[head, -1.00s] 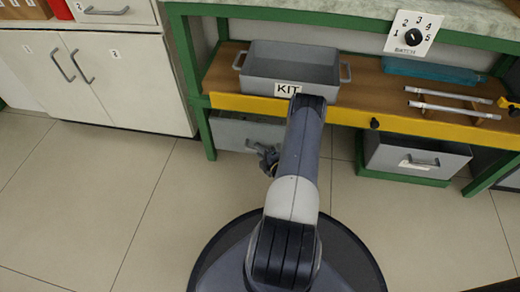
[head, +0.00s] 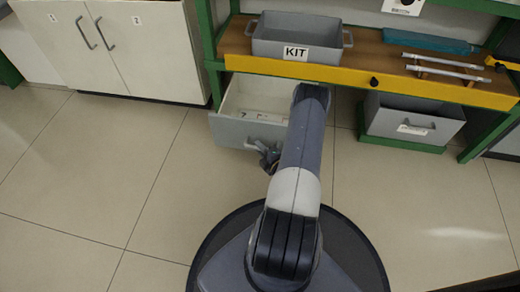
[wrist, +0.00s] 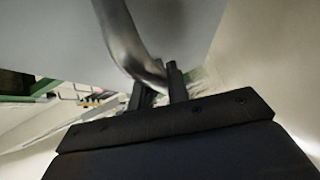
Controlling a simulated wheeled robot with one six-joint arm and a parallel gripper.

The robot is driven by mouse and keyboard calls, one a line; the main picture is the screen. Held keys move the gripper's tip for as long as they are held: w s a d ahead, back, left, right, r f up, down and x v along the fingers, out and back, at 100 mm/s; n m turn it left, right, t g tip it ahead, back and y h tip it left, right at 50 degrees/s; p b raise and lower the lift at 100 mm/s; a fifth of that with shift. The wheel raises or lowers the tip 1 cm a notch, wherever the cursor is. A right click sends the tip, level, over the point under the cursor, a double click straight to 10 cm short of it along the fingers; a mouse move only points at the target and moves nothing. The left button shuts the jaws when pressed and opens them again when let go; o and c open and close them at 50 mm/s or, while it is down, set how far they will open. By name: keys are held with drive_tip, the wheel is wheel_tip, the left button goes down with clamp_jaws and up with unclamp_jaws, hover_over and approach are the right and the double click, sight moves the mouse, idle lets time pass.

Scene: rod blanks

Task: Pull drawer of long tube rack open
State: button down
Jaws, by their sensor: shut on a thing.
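The grey drawer (head: 232,132) under the left of the bench is pulled out part way, and its pale inside (head: 245,95) shows. Some light items or labels lie inside, too small to make out. My gripper (head: 267,157) is at the drawer's front, partly hidden behind my arm. In the wrist view my gripper (wrist: 160,88) is shut on the curved metal drawer handle (wrist: 128,45), against the grey drawer front (wrist: 185,25). The drawer's right part and any front label are hidden by my arm.
A grey KIT bin (head: 299,37) sits on the wooden shelf above the drawer. White cupboards (head: 120,50) stand left. The tiled floor (head: 130,185) in front is clear.

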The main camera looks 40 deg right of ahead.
drive_tip(key=shift+s+a, duration=0.3)
drive_tip(key=c, duration=1.4)
unclamp_jaws()
drive_tip(key=shift+o, duration=0.2)
